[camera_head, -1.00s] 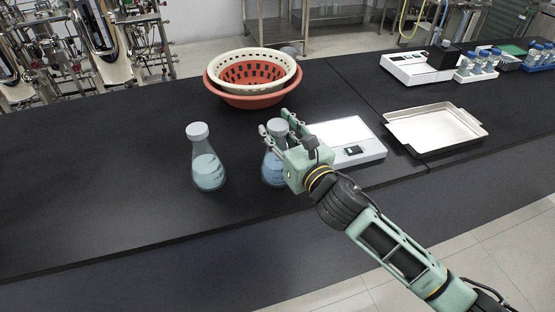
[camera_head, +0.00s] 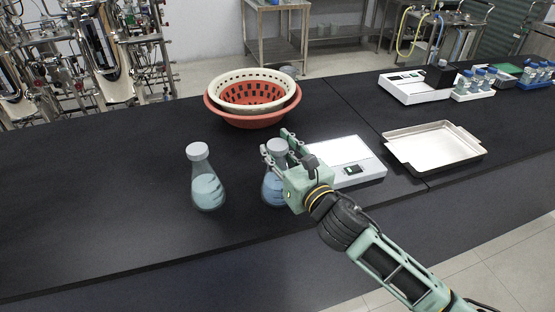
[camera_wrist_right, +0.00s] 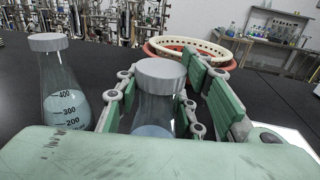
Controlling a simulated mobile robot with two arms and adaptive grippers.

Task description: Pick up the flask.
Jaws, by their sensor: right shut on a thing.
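A conical flask (camera_head: 274,188) with a grey-white cap and blue liquid stands on the dark bench. My right gripper (camera_head: 276,150) is shut on it near the neck, coming from the right, and hides part of its side. In the right wrist view the held flask (camera_wrist_right: 155,110) sits upright between the green fingers. A second, similar flask (camera_head: 207,186) with a white cap and pale blue liquid stands to its left, apart from the gripper. It also shows in the right wrist view (camera_wrist_right: 62,95) with volume marks. My left gripper is not in view.
A white scale-like device (camera_head: 352,162) lies right behind the gripper. A red basin (camera_head: 247,119) with a cream colander (camera_head: 284,92) stands at the back. A metal tray (camera_head: 434,148) lies at the right. The bench's left side is clear.

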